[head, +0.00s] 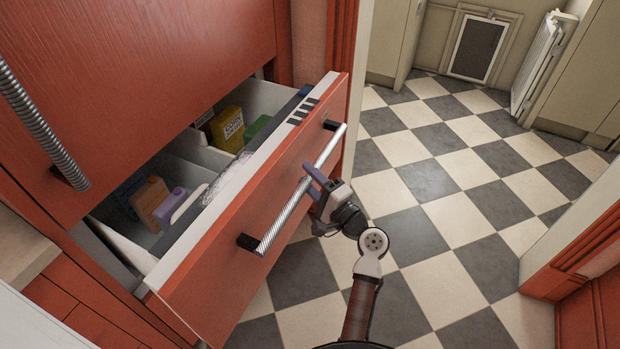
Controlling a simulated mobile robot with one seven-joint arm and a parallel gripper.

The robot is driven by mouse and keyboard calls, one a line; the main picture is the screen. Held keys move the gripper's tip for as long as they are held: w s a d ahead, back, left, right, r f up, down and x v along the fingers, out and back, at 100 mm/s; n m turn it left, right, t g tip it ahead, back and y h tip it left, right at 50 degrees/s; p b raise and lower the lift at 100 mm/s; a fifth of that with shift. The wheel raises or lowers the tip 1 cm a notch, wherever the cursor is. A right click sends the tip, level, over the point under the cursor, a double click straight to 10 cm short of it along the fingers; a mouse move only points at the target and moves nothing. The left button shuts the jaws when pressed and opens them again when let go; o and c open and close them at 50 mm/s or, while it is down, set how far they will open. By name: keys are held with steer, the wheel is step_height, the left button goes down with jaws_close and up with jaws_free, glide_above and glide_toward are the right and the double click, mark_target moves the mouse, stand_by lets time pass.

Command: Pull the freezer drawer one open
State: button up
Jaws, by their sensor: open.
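The freezer drawer (235,225) has a red front and stands pulled out from the red cabinet, with its inside showing. A ribbed metal bar handle (283,215) runs along its front on two black mounts. My gripper (314,182) is open at the handle's middle to right part, with its purple-grey fingers at the bar. I cannot tell whether the fingers touch the bar. Inside the drawer are a yellow box (227,128), a green item (258,128), an orange-brown carton (150,203) and a purple container (171,208).
A red upper door (130,80) with a ribbed handle (38,122) is above the drawer and looks shut. The checkered floor (450,200) to the right is clear. A small framed flap (477,48) and a white radiator (540,60) are at the back. A red frame (580,245) stands at the right edge.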

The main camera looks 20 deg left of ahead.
steer(key=b+v, duration=0.3)
steer(key=v, duration=1)
steer(key=shift+s+d+f, duration=0.15)
steer(key=shift+s+d, duration=0.05)
steer(key=shift+d, duration=0.1)
steer(key=shift+w, duration=0.1)
